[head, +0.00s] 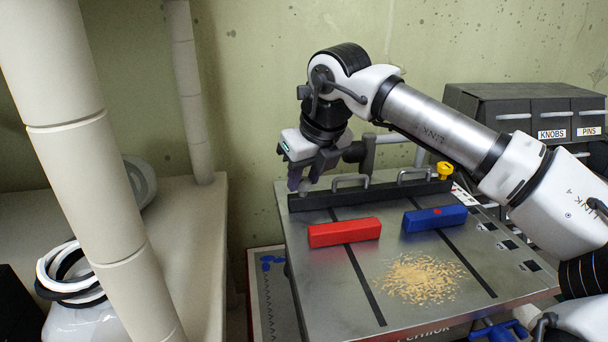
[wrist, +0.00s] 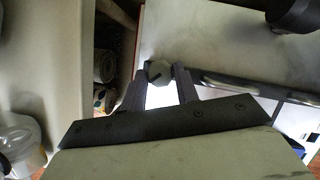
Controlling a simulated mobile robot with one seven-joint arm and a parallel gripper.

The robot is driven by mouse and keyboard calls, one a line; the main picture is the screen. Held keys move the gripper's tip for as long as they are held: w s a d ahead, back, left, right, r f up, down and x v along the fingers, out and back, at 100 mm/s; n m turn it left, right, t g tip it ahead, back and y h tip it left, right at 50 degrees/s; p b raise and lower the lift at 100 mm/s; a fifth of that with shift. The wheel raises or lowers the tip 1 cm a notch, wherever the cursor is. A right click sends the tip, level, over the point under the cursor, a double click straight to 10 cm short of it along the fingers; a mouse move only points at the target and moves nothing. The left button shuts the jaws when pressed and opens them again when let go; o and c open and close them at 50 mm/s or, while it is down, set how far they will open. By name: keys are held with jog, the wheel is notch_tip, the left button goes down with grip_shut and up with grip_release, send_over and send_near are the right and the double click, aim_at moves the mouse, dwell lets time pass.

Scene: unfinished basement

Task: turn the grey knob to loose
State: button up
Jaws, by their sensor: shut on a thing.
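My gripper (head: 304,182) hangs down over the left end of a black fence (head: 375,194) on a metal machine table. In the wrist view, a small grey knob (wrist: 158,70) with a dark slanted mark sits between the fingertips of my gripper (wrist: 160,73). The fingers are shut on its sides. In the head view the knob is mostly hidden by the fingers, so its setting cannot be read there. A yellow knob (head: 444,170) stands at the right end of the fence.
A red block (head: 344,232) and a blue block (head: 435,218) lie on the table (head: 325,290), with a sawdust pile (head: 422,278) in front. Two metal handles stand on the fence. A dark drawer cabinet (head: 525,102) is behind right. A pale pipe (head: 90,160) rises at left.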

jog(key=n, duration=0.2)
jog(key=n+g+y+p, duration=0.1)
jog(key=n, duration=0.1)
jog(key=shift+w+d+r+n, duration=0.1)
jog(key=shift+w+n, duration=0.05)
jog(key=shift+n, duration=0.15)
jog(key=n+p, duration=0.1)
jog(key=n, duration=0.1)
jog(key=n+g+y, duration=0.1)
jog(key=n, duration=0.1)
jog(key=shift+w+g+p, duration=0.15)
jog(key=shift+g+p, duration=0.15)
jog(key=shift+p, duration=0.05)
jog(key=shift+n, duration=0.4)
jog(key=o, duration=1)
jog(key=shift+c, duration=0.2)
jog(key=shift+d, duration=0.1)
jog(key=v, duration=1.3)
jog(key=shift+r+b, duration=0.3)
jog(key=shift+b, duration=0.05)
jog(key=shift+d, duration=0.15)
